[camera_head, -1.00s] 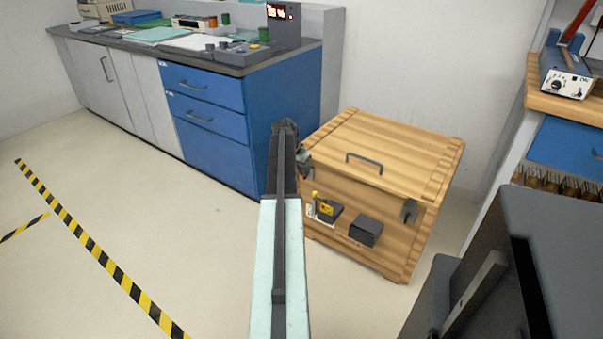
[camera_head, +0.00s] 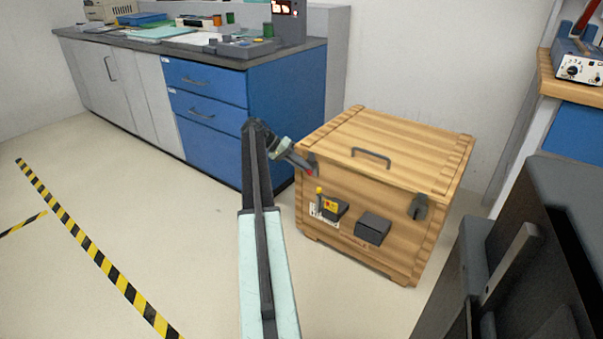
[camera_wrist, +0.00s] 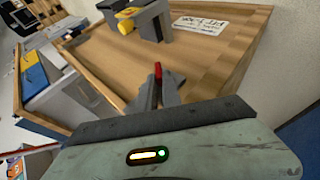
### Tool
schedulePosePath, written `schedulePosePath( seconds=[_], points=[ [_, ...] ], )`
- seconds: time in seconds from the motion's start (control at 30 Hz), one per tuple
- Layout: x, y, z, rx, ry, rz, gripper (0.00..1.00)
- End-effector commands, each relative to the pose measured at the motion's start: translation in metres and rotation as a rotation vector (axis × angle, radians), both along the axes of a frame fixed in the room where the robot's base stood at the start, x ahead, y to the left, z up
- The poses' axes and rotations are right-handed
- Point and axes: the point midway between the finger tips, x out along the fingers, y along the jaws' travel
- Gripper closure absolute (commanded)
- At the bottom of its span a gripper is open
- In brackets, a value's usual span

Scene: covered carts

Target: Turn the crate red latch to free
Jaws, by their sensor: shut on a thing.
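The wooden crate (camera_head: 360,245) stands on the floor right of the blue drawers, its lid down. The red latch (camera_head: 309,173) shows as a small red end at the crate's upper left front corner. In the wrist view the red latch (camera_wrist: 157,70) sticks up between the fingertips. My gripper (camera_head: 302,165) reaches in from the left and is shut on it; its fingers (camera_wrist: 160,88) also show in the wrist view. They hide most of the latch, so its angle is hard to tell.
The crate's front carries a yellow-knobbed fitting (camera_head: 329,206), a dark box (camera_head: 372,229) and a dark clasp (camera_head: 419,206) at right. A grey handle (camera_head: 371,156) is on the lid. Blue drawers (camera_head: 213,115) stand close at left. Open floor lies at left.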

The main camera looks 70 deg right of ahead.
Motion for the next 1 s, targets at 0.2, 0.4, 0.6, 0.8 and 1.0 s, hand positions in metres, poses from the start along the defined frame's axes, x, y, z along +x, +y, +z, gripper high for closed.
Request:
schedulePosePath(
  seconds=[0.2, 0.4, 0.6, 0.8, 1.0],
  points=[
    [0.0056, 0.0016, -0.0049, 0.008, 0.044, 0.017, 1.0],
    [0.0037, 0.005, -0.004, 0.014, 0.058, 0.016, 1.0],
    [0.0023, 0.0061, -0.0036, 0.015, 0.06, 0.012, 1.0],
    [0.0012, 0.006, -0.0033, 0.016, 0.061, 0.009, 0.69],
    [0.0001, 0.0048, -0.0026, 0.014, 0.063, 0.01, 0.69]
  ],
)
